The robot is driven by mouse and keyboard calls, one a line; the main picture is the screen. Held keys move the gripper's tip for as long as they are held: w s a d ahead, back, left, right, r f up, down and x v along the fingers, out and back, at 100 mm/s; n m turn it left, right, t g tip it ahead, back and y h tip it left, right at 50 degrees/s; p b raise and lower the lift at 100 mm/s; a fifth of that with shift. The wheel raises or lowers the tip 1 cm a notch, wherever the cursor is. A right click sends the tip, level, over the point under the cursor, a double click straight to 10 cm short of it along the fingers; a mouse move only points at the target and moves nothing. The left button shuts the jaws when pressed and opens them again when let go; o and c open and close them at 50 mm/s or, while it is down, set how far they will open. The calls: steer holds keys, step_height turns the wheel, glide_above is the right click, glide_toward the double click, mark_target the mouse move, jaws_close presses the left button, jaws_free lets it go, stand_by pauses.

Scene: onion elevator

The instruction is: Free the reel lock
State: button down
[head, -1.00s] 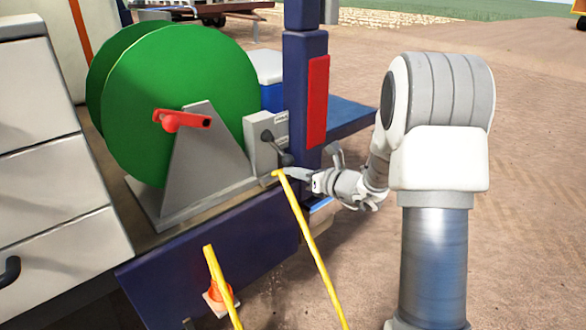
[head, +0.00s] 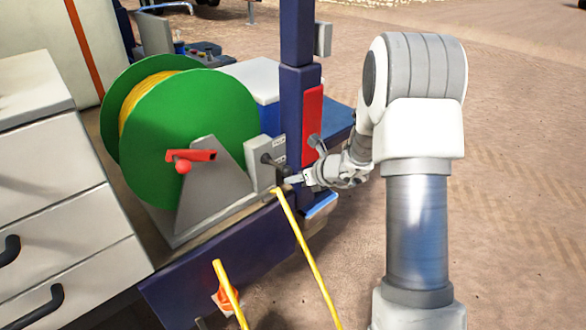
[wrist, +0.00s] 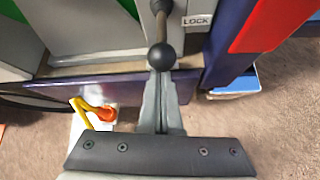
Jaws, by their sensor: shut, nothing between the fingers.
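The green reel (head: 181,125), wound with yellow hose, stands on a grey bracket on the vehicle bed. To its right, a dark lock lever (head: 273,163) comes out of a grey plate (head: 259,150). In the wrist view the lever (wrist: 160,28) ends in a black ball knob (wrist: 161,56), beside a white LOCK label (wrist: 196,21). My gripper (head: 289,181) is shut and empty, close to the lever's lower end. In the wrist view its closed fingers (wrist: 159,85) point at the knob, their tips just below it. I cannot tell whether they touch.
A blue post (head: 293,100) with a red panel (head: 312,112) stands close right of the lever. Yellow rails (head: 308,260) rise in front of the bed. A white drawer cabinet (head: 60,190) is at the left. Open ground lies to the right.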

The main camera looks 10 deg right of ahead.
mark_target(287, 168)
steer(key=shift+w+r+g+h+p, duration=0.1)
steer(key=shift+r+g+h+p, duration=0.2)
steer(key=shift+r+g+p, duration=1)
steer(key=shift+w+r+t+h+p, duration=0.1)
steer(key=shift+r+t+h+p, duration=0.25)
steer(key=shift+p, duration=2.05)
steer(key=shift+a+r+p, duration=0.1)
steer(key=shift+r+p, duration=0.2)
steer(key=shift+p, duration=0.2)
steer(key=shift+w+a+r+p, duration=0.15)
steer(key=shift+r+p, duration=0.15)
steer(key=shift+p, duration=0.25)
